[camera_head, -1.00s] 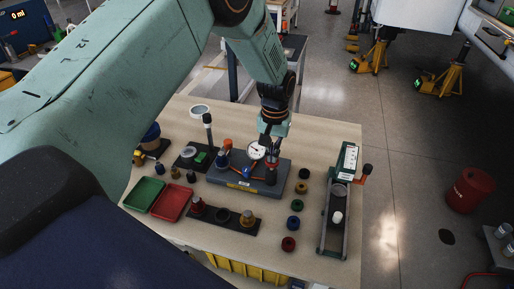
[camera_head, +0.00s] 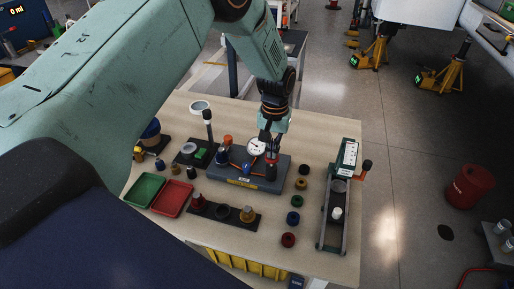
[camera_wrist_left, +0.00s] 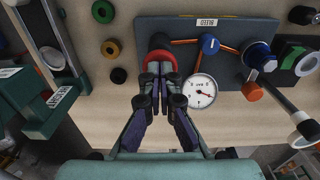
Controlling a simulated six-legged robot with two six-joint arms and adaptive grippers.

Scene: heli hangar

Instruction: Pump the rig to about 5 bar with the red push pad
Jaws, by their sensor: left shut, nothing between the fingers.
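The pump rig is a dark grey plate (camera_head: 238,180) on the bench, with a round white gauge (camera_head: 257,147) and orange pipes. The gauge shows larger in the wrist view (camera_wrist_left: 200,91), but I cannot read its value for certain. The red push pad (camera_wrist_left: 160,58) is at the rig's edge, partly hidden behind my fingers. My left gripper (camera_wrist_left: 159,73) is shut and empty, its tips over the pad; I cannot tell whether they touch it. In the head view the left gripper (camera_head: 271,140) hides much of the pad. A blue knob (camera_wrist_left: 209,45) sits near the BLEED label (camera_wrist_left: 207,21).
A green tray (camera_head: 144,192) and a red tray (camera_head: 172,199) lie on the left. A dark strip with several fittings (camera_head: 223,213) lies in front. Several coloured rings (camera_head: 293,218) stand right of the rig, then a long narrow fixture (camera_head: 329,235).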

